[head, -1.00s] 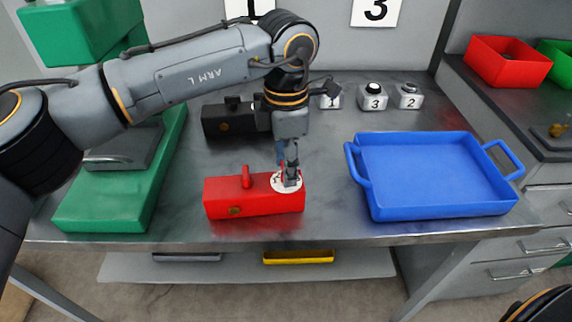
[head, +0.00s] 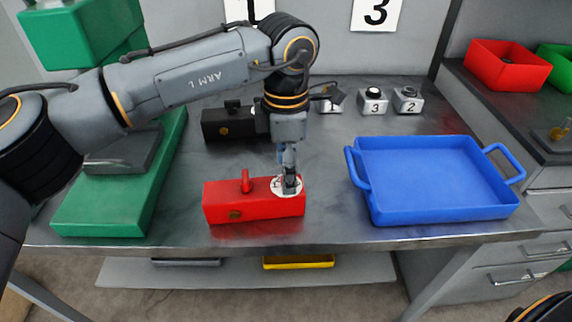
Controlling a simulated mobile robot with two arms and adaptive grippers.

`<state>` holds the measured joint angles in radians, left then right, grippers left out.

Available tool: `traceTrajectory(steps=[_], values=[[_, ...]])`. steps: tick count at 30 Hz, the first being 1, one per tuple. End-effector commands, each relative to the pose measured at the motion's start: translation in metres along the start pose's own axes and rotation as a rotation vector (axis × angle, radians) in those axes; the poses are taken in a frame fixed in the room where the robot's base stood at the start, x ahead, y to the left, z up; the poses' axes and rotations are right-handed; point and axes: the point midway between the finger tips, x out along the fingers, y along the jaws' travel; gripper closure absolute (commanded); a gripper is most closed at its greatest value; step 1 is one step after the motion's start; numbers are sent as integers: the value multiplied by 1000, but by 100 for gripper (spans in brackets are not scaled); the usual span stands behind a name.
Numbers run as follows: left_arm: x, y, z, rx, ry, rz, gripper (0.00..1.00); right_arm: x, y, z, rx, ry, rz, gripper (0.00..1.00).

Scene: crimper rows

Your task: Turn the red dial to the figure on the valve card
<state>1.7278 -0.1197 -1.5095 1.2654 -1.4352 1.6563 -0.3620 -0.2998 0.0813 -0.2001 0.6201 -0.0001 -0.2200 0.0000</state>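A red box (head: 240,208) lies near the front edge of the steel table, with a red lever (head: 246,181) on its top and a white round dial face (head: 277,191) at its right end. My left gripper (head: 289,188) points down over the dial face and hides its middle, including any knob. Its fingers look close together, but I cannot tell whether they grip anything. A white card with the figure 3 (head: 376,12) is on the back wall. Another card (head: 250,10) behind my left arm is mostly hidden. My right gripper is not in view.
A blue tray (head: 437,219) stands right of the red box. A black box (head: 222,121) is behind it. Small blocks numbered 1, 3 (head: 374,105) and 2 (head: 408,104) stand at the back. A green press (head: 100,215) is at left.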

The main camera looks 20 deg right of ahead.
Motion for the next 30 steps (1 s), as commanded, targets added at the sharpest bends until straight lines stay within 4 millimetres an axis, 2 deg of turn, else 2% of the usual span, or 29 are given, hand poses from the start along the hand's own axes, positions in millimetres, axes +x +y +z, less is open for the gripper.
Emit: traceTrajectory(steps=[7, 11, 24, 30], values=[[0, 0, 0, 0, 1, -1, 36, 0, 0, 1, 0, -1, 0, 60], [-9, 0, 0, -1, 0, 1, 36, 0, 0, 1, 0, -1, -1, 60], [-95, 0, 0, -1, 0, 2, 36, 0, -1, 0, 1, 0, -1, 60], [-116, 0, 0, 0, 1, 0, 36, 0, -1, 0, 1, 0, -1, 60]])
